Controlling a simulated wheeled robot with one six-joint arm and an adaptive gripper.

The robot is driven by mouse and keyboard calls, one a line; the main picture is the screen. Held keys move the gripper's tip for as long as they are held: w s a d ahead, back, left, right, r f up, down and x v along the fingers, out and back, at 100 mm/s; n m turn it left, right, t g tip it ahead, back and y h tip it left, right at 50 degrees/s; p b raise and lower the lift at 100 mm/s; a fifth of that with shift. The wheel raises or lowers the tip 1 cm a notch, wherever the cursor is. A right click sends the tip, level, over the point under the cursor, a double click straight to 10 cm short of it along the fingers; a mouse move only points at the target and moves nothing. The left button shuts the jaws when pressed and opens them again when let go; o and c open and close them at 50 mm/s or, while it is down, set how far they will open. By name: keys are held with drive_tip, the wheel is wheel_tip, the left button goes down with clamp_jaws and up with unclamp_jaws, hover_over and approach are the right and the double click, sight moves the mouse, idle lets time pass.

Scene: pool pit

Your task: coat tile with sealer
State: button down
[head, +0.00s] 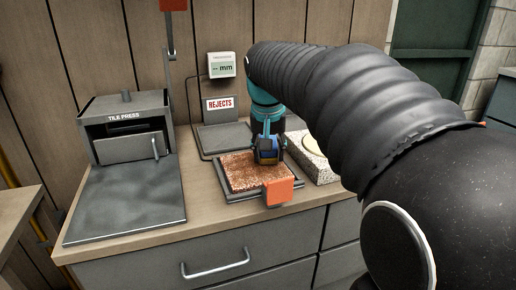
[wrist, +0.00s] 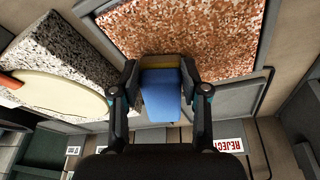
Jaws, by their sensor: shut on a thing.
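A square tile (head: 243,170) with a mottled copper-brown face lies in a dark shallow tray (head: 228,194) on the bench; the tile also fills the top of the wrist view (wrist: 190,35). My gripper (head: 268,158) is over the tile's right part. It is shut on a blue block with a yellow edge, perhaps a sponge or pad; the block (wrist: 160,95) sits between both fingers in the wrist view. Its yellow edge is at the tile's near side in that view. I cannot tell whether it touches the tile. No sealer is plainly identifiable.
A speckled stone block (head: 314,167) with a cream disc stands right of the tray. An orange block (head: 278,191) is at the tray's front. A tile press (head: 130,135) stands left. A rejects sign (head: 219,104), grey plate (head: 226,138) and millimetre display (head: 222,65) are behind.

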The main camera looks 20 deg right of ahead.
drive_tip(key=shift+w+r+p, duration=0.15)
drive_tip(key=shift+w+p, duration=0.3)
drive_tip(key=shift+w, duration=3.1)
drive_tip(key=shift+r, duration=2.85)
drive_tip(key=shift+r, duration=0.1)
drive_tip(key=shift+r, duration=1.4)
